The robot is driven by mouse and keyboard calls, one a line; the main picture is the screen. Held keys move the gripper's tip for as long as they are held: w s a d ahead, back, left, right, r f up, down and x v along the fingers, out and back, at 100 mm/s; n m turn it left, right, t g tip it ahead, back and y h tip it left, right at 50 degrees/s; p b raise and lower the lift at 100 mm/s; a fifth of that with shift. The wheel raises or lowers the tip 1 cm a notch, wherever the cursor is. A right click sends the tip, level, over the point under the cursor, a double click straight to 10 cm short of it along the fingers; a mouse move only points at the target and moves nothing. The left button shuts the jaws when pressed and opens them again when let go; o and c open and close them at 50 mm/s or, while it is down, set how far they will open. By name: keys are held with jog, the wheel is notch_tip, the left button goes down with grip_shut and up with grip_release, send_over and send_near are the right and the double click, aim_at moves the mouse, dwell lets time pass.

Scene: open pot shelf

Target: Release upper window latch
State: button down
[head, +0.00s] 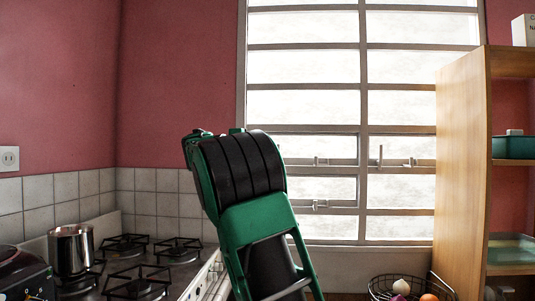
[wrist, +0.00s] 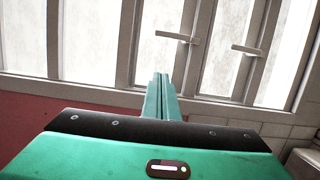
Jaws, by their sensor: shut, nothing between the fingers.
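The barred window (head: 360,120) has small light-coloured latches on its lower panes. In the left column, an upper latch (head: 320,161) sits above a lower latch (head: 320,204). In the right column are an upright handle (head: 380,155) and another latch (head: 410,163). My gripper (wrist: 161,78) is shut and empty in the wrist view, pointing at the window frame. Two handles show beyond it, a nearer left one (wrist: 178,38) and a right one (wrist: 248,50); I cannot tell which latches these are. No contact is visible. In the head view my arm hides the fingers.
A stove (head: 145,275) with a metal pot (head: 71,249) stands at the left. A wooden shelf (head: 462,170) overlaps the window's right side. A wire basket (head: 410,287) with vegetables is at the bottom right. The space before the upper panes is clear.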

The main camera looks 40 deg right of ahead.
jog(key=w+d, duration=0.1)
jog(key=d, duration=1)
jog(key=shift+w+d, duration=0.2)
jog(key=shift+d, duration=0.1)
